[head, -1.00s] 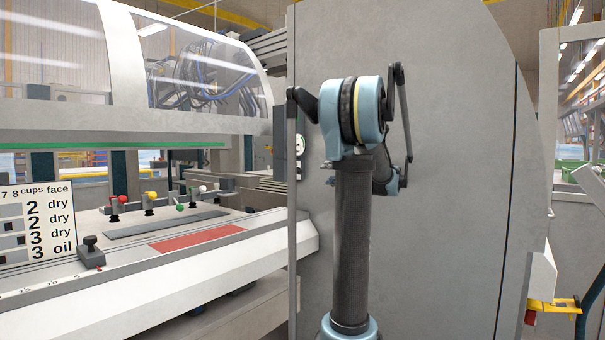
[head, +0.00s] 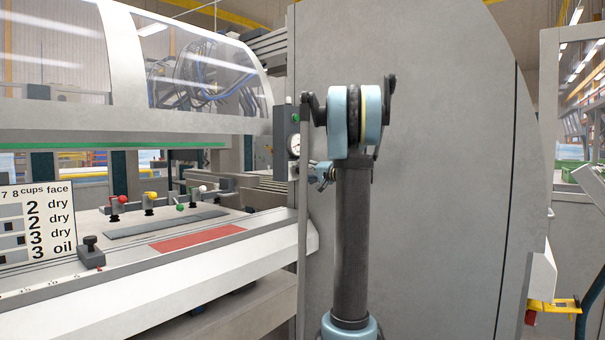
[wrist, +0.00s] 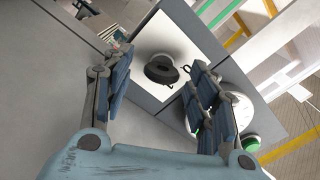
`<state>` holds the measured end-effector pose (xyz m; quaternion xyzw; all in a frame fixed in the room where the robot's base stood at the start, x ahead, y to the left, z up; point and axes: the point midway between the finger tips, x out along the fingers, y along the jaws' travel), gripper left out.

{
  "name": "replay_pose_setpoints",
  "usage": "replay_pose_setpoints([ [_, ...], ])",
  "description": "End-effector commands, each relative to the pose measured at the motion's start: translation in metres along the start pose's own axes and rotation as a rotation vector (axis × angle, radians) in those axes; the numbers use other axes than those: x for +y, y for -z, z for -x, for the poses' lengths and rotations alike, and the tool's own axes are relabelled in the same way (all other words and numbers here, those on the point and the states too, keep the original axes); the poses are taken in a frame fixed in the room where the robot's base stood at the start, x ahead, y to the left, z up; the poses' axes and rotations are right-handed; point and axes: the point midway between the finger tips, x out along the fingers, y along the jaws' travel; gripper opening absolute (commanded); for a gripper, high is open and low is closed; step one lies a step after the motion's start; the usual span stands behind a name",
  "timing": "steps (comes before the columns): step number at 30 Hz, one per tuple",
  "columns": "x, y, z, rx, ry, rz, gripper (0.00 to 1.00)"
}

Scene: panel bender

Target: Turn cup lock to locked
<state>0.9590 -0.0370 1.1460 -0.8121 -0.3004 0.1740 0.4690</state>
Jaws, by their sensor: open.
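A dark round knob (wrist: 161,70) with a small tab sits on a white plate (wrist: 190,40) in the wrist view. It may be the cup lock; no label on it is readable. My gripper (wrist: 159,62) is open, with one finger pair on each side of the knob in the picture. The fingers appear apart from the knob, and the remaining distance is hard to judge. In the head view my gripper (head: 324,175) is small and partly hidden by my arm, near the edge of the grey machine panel. The knob cannot be made out there.
A round gauge (head: 294,146) and green button (head: 295,118) are on a narrow control box; the wrist view shows the gauge (wrist: 238,108) close to my right finger. The large grey panel (head: 440,150) stands behind my arm. Small coloured-ball levers (head: 150,201) stand on the left table.

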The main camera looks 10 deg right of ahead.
Motion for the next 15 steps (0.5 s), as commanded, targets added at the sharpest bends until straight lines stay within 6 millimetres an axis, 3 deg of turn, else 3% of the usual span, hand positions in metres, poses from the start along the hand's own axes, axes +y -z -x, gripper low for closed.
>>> replay_pose_setpoints([
  [10, 0.0001, 0.0000, -0.0033, 0.000, 0.000, 0.000, 0.53],
  [15, 0.0002, 0.0000, -0.0032, 0.000, 0.000, 0.000, 0.15],
])
